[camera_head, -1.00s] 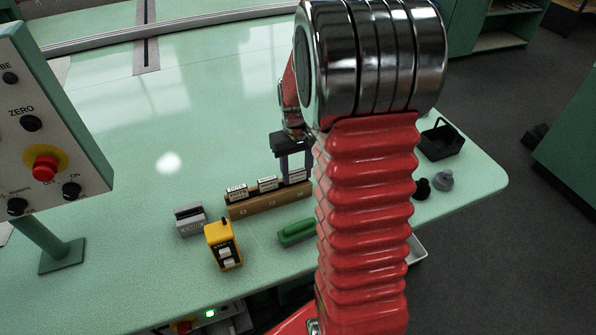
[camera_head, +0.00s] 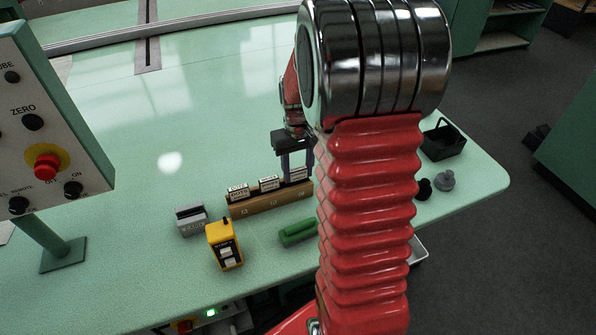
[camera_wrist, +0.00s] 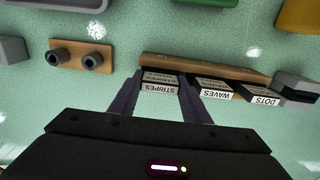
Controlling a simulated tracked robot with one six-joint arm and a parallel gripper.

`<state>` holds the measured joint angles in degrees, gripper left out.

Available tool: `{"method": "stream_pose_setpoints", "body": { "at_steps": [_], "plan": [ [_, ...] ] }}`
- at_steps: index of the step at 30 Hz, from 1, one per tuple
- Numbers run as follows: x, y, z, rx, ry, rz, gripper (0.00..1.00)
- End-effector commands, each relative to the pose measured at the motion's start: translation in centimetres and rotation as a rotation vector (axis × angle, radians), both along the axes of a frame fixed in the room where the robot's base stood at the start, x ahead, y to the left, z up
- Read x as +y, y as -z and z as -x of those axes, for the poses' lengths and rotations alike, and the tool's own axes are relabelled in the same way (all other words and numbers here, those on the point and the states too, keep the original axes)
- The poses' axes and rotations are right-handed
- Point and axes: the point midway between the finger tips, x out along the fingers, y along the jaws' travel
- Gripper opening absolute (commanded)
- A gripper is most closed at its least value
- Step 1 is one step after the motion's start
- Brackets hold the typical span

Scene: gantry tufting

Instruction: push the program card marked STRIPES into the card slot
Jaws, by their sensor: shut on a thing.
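The STRIPES card (camera_wrist: 159,87) stands in the wooden card rack (camera_head: 270,204), at the rack's right end in the head view. My gripper (camera_wrist: 161,80) is shut on this card, with one finger on each side of it. In the head view my gripper (camera_head: 298,168) is over the right end of the rack, partly hidden by my arm. The WAVES card (camera_wrist: 214,93) and the DOTS card (camera_wrist: 264,99) stand beside it in the rack.
A yellow handheld unit (camera_head: 224,246) and a green object (camera_head: 298,232) lie in front of the rack. Dark knobs (camera_head: 424,189) and a black bin (camera_head: 443,140) are at the right. A control panel (camera_head: 50,130) rises at the left. The table behind the rack is clear.

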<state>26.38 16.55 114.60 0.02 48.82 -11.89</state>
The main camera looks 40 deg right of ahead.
Motion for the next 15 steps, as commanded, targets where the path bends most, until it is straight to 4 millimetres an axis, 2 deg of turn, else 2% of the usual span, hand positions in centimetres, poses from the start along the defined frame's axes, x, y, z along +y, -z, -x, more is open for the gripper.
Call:
{"method": "stream_pose_setpoints", "body": {
  "at_steps": [15],
  "plan": [
    [0.0,-1.1,0.0,-0.001,0.000,0.001,0.16]
  ]
}}
